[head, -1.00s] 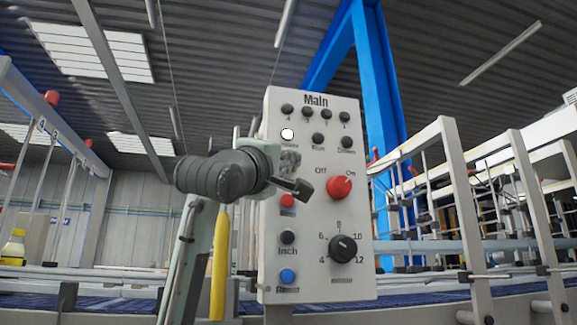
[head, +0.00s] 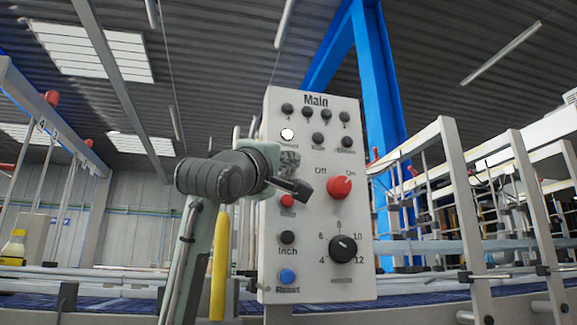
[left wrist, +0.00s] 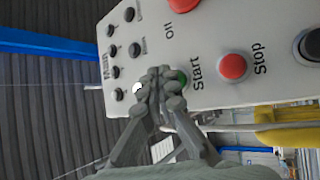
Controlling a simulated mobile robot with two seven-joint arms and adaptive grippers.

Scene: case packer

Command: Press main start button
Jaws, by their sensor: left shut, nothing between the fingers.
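The grey control panel marked "Main" (head: 312,270) stands upright in the middle of the head view. The green start button (left wrist: 181,77), beside the word "Start", is partly covered by my left gripper (left wrist: 160,80) in the left wrist view. My left gripper is shut and empty, its fingertips right by the button's edge; I cannot tell whether they touch it. In the head view my left gripper (head: 290,166) is in front of the panel's left side and hides the start button. My right gripper is not in view.
The red stop button (left wrist: 232,66) is close beside the start button. A red Off/On knob (head: 339,187), a black dial (head: 343,248) and a blue reset button (head: 288,276) are on the same panel. Rails and frames (head: 465,200) stand to the right.

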